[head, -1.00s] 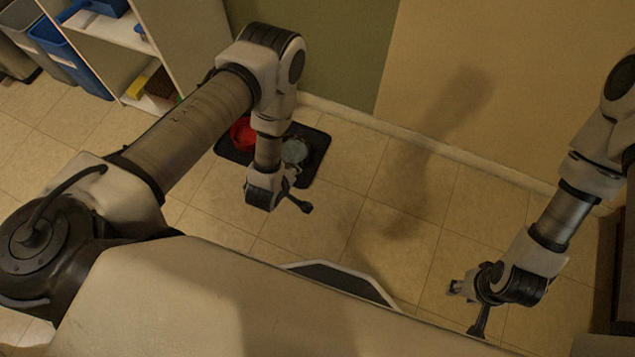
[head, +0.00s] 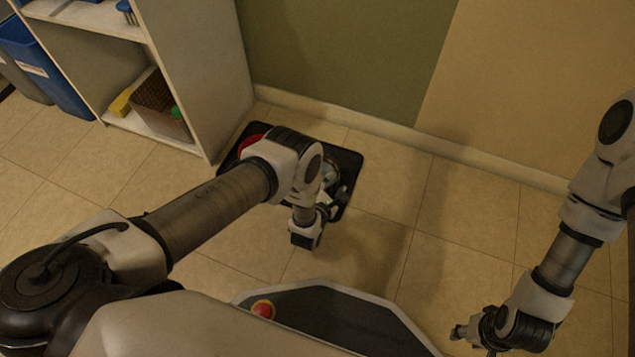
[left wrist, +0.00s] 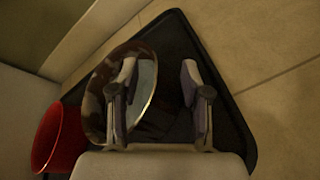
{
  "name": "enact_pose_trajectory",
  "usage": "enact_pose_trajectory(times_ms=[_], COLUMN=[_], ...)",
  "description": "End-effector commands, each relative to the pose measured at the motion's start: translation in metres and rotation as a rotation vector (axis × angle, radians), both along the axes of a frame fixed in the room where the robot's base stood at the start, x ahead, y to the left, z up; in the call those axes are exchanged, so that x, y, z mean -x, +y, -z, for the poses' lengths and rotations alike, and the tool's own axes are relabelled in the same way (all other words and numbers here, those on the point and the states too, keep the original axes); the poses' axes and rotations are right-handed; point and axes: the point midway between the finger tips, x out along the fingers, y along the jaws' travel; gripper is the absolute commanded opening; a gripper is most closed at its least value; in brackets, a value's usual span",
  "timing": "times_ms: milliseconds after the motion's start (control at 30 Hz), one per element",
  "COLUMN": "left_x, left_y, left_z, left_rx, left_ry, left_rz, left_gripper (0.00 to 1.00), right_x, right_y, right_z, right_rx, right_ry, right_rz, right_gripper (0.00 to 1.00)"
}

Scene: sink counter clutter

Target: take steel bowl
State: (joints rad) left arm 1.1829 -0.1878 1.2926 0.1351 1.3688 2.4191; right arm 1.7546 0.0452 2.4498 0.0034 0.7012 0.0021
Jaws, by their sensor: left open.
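The steel bowl (left wrist: 98,92), shiny with dark reflections, sits on a black mat (left wrist: 232,140) in the left wrist view. In the head view the bowl (head: 331,170) is mostly hidden behind my left arm. My left gripper (left wrist: 158,85) is open. In the wrist view its left finger overlaps the bowl, and the bowl's right rim shows between the two fingers. Whether a finger touches the bowl cannot be told. My left gripper also shows in the head view (head: 337,203), above the mat's near edge. My right gripper (head: 460,332) is far to the right, away from the bowl; its opening is unclear.
A red bowl or cup (left wrist: 60,138) is beside the steel bowl. A white shelf (head: 205,75) with a brown basket (head: 160,105) stands left of the mat. A wall is behind the mat. Tiled floor (head: 450,205) to the right is clear.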

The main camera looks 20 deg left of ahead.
Motion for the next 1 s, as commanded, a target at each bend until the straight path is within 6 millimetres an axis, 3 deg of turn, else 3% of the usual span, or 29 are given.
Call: enact_pose_trajectory(times_ms=[233, 267, 367, 400, 833, 1000], left_x=[-0.006, -0.006, -0.006, -0.006, -0.006, -0.010], left_y=[0.000, 0.000, 0.000, 0.000, 0.000, -0.002], left_z=[0.001, 0.001, 0.001, 0.001, 0.000, -0.009], left_rx=[-0.001, -0.001, -0.001, -0.001, -0.002, -0.001], left_ry=[0.001, 0.002, 0.002, 0.002, 0.001, 0.000], left_rz=[0.000, 0.000, 0.000, 0.000, 0.001, 0.002], left_gripper=[0.47, 0.40, 0.05, 0.00, 0.00, 0.00], right_x=[-0.001, -0.001, -0.001, -0.001, 0.000, 0.000], right_y=[0.000, 0.000, 0.000, 0.000, 0.000, 0.000], right_z=[0.003, 0.003, 0.003, 0.003, 0.003, -0.004], right_rx=[0.000, 0.000, 0.000, 0.000, 0.000, 0.000], right_ry=[-0.002, -0.002, -0.002, -0.002, -0.001, 0.000], right_rz=[0.001, 0.001, 0.001, 0.001, 0.001, 0.000], right_gripper=[0.40, 0.40, 0.40, 0.40, 0.40, 0.40])
